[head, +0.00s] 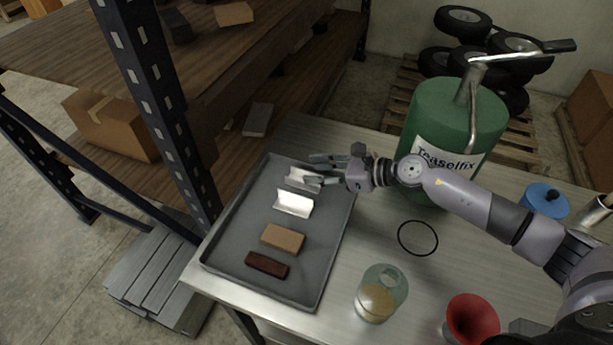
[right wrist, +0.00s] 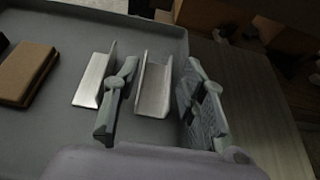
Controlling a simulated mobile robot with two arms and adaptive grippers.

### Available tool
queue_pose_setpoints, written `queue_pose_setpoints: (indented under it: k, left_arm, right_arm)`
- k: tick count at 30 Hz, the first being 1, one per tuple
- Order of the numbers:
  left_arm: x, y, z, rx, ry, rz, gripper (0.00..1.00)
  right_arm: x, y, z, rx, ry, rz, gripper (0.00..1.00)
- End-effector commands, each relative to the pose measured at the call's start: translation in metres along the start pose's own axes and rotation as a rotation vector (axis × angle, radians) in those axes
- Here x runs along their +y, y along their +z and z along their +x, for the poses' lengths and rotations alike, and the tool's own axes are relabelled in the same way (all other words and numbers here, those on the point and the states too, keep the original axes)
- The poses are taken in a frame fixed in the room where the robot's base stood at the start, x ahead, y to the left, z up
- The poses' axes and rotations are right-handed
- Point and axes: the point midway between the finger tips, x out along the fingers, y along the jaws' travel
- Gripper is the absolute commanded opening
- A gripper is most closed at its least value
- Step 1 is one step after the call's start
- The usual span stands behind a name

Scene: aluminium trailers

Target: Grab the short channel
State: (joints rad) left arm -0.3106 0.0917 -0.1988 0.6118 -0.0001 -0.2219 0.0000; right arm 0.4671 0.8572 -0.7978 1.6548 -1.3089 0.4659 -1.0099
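The short channel (head: 298,179), a silvery U-shaped piece, lies at the far end of a grey tray (head: 231,245). My right gripper (head: 322,170) is open over it, partly hiding it in the head view. In the right wrist view the channel (right wrist: 154,88) lies between the two spread fingers of my right gripper (right wrist: 160,90), with a visible gap on the right. The left finger is close to the channel; I cannot tell whether it touches. My left gripper is not in view.
A silvery angle piece (head: 293,203) lies beside the channel, close to the left finger. A tan block (head: 282,238) and a dark brown block (head: 267,264) lie nearer. A green cylinder (head: 440,125), a black ring (head: 417,238), a glass (head: 374,303) and a red funnel (head: 473,318) stand right.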

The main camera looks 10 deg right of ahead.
Motion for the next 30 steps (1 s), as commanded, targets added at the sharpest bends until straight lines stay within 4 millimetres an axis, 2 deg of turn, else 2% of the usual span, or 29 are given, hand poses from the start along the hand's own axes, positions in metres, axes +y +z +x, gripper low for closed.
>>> queue_pose_setpoints:
  k: [5,12,16,25,30]
  left_arm:
    - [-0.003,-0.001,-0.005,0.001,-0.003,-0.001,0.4]
    - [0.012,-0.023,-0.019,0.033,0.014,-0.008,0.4]
    - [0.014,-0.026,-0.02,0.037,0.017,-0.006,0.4]
    - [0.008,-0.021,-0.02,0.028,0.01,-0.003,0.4]
    - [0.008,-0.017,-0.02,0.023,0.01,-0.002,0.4]
  right_arm:
    - [0.0,0.0,0.014,0.001,0.0,0.0,0.38]
    - [0.003,-0.005,0.045,0.001,0.002,0.005,0.38]
    - [0.002,-0.006,0.06,0.0,0.0,0.002,0.38]
    - [0.002,-0.008,0.065,0.001,0.001,0.002,0.38]
    - [0.002,-0.008,0.065,0.001,0.001,0.002,0.26]
